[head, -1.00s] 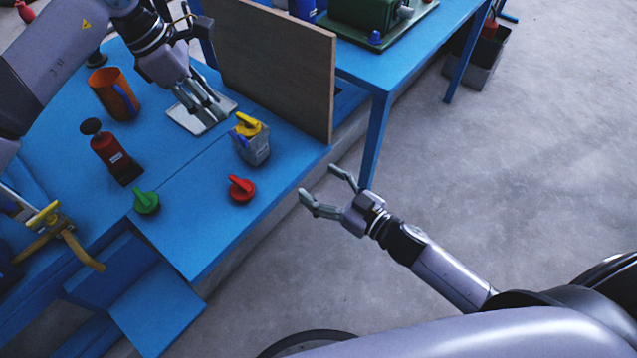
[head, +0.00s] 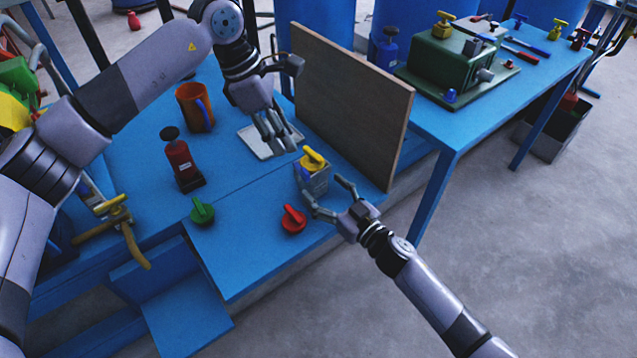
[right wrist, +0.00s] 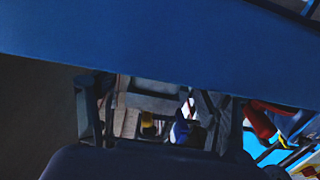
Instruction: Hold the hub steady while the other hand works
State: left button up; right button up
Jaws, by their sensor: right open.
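The hub, a grey block (head: 319,182), stands upright near the right edge of the blue bench. It has a yellow knob (head: 313,159) on top and a blue part on its left side. My right gripper (head: 325,194) is open just in front of it, with its fingers towards the block; contact cannot be told. The right wrist view dimly shows the yellow knob (right wrist: 148,126) and the blue part (right wrist: 180,129) between the fingers. My left gripper (head: 277,146) points down over a pale tray (head: 255,149), behind the hub. Whether its fingers are parted is unclear.
A red knob (head: 293,219) and a green knob (head: 202,211) lie on the bench near the front. An upright brown board (head: 352,105) blocks the back right.

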jog(key=shift+x, duration=1.45)
